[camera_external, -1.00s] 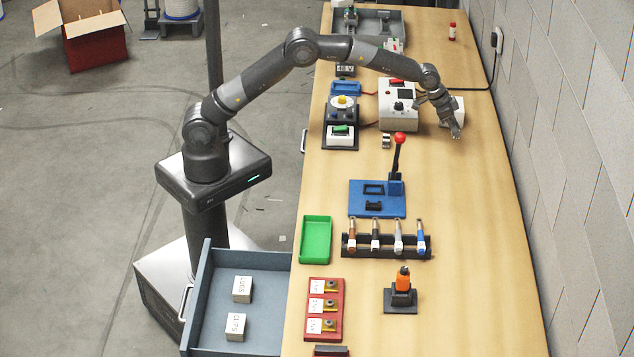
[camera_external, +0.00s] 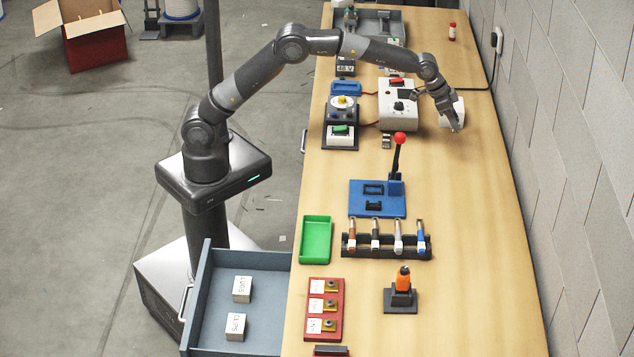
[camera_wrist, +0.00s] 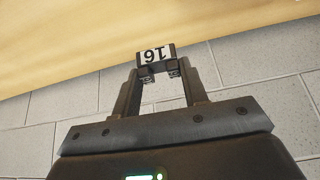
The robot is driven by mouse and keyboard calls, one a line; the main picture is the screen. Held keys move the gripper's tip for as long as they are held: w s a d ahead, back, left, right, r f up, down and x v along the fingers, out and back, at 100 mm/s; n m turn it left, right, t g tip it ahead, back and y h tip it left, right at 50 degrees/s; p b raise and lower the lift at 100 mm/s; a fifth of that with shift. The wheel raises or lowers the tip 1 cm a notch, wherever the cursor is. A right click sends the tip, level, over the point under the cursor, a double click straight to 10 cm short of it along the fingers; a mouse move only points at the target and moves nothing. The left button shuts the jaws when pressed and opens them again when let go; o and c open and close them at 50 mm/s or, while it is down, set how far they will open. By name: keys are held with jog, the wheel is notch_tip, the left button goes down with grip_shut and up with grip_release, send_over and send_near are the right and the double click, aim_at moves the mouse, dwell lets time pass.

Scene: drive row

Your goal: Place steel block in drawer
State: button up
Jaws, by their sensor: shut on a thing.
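In the wrist view, my gripper (camera_wrist: 157,72) is shut on a small dark block with a white label reading 16, the steel block (camera_wrist: 154,55). It sits between the fingertips, with bench top and wall behind it. In the external view I cannot make the block out clearly. The grey drawer (camera_external: 201,300) is pulled open at the lower left of the bench. Two pale blocks labelled LUGS (camera_external: 242,289) and CLIPS (camera_external: 235,327) lie in it, with bare floor around them.
A blue fixture with a red-knobbed lever (camera_external: 398,160), a rack of several handled tools (camera_external: 387,243), a green tray (camera_external: 316,240) and an orange-topped tool on a stand (camera_external: 402,290) stand along the bench. A control box (camera_external: 397,115) is left of my gripper. The right bench strip is clear.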

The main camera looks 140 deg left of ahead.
jog(key=w+d+r+m+h, duration=0.15)
jog(key=w+d, duration=0.25)
jog(key=d, duration=1)
jog(key=w+d+m+t, duration=0.15)
jog(key=w+d, duration=0.25)
jog(key=d, duration=0.9)
jog(key=w+d+r+m+h, duration=0.15)
jog(key=w+d, duration=0.35)
jog(key=d, duration=0.9)
jog(key=s+d+m+h, duration=0.1)
jog(key=s+d+m, duration=0.35)
jog(key=d, duration=1.15)
jog(key=s+d+m+h, duration=0.1)
jog(key=s+d, duration=0.7)
jog(key=d, duration=0.8)
jog(key=s+d+f+m+h, duration=0.1)
jog(key=s+d+f+m, duration=0.2)
jog(key=s+d, duration=0.85)
send_near(261, 317)
jog(key=shift+w+d, duration=0.15)
jog(key=shift+w, duration=0.4)
jog(key=shift+w+d, duration=0.2)
jog(key=shift+w, duration=0.4)
jog(key=shift+f, duration=2.1)
